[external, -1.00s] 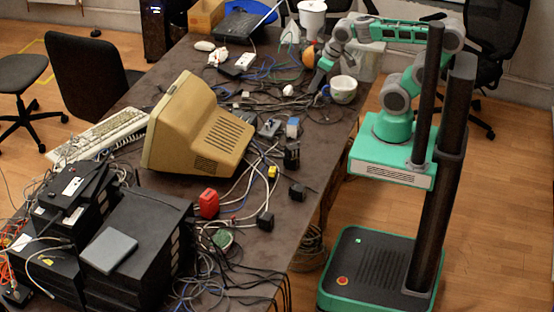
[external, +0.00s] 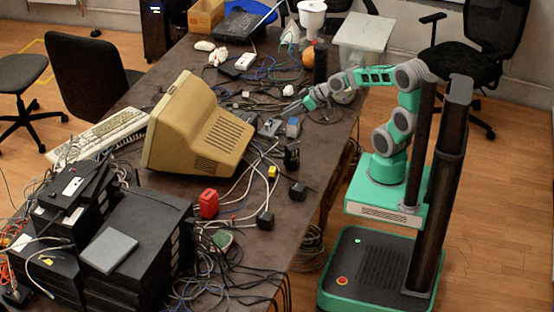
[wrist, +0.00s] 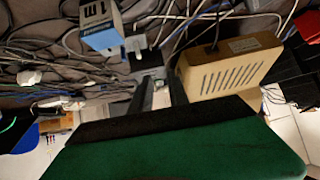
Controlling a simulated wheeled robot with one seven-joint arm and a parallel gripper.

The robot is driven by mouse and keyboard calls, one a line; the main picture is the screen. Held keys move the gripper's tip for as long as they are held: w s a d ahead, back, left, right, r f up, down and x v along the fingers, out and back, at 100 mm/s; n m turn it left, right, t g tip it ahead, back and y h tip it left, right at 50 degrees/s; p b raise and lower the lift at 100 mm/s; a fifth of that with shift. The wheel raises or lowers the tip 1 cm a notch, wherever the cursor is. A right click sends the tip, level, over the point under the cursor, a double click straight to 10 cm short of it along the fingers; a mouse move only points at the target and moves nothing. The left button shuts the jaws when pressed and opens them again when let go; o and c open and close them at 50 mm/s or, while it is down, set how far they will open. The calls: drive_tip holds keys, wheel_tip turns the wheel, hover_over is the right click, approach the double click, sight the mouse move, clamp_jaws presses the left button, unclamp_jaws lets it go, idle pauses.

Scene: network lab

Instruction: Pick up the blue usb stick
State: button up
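I cannot make out a blue usb stick for certain. A small blue and pale grey block (external: 293,127) stands on the cluttered table, close to my gripper (external: 289,109). In the wrist view a blue and grey block (wrist: 103,32) shows at upper left, beyond the fingers. My gripper (wrist: 158,84) has its two dark fingers apart, with a gap between them. A small pale thing shows in that gap, not clearly held. A dark grey box with a pale plug-like piece (wrist: 146,57) lies just beyond the fingertips.
Loose cables cover the table around my gripper. The beige monitor (external: 200,130) stands left of it and a black cylinder (external: 291,156) is nearby in front. A red block (external: 208,204) and black adapters lie nearer the front. A clear bin (external: 362,38) stands at the back right.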

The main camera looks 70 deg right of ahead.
sight(290, 119)
drive_tip(key=d+f+t+b, duration=0.1)
drive_tip(key=d+f, duration=0.1)
drive_tip(key=w+d+f+t+b, duration=0.1)
drive_tip(key=d+f+b, duration=0.1)
drive_tip(key=w+d+f+m+t+b, duration=0.1)
drive_tip(key=d+f+b, duration=0.1)
drive_tip(key=d+f, duration=0.1)
drive_tip(key=shift+d+h, duration=0.1)
drive_tip(key=shift+h, duration=0.3)
drive_tip(key=shift+w+d+t, duration=0.15)
drive_tip(key=shift+t, duration=0.15)
drive_tip(key=x, duration=0.7)
drive_tip(key=shift+a+f, duration=0.15)
drive_tip(key=shift+a, duration=0.05)
drive_tip(key=shift+c, duration=0.3)
clamp_jaws()
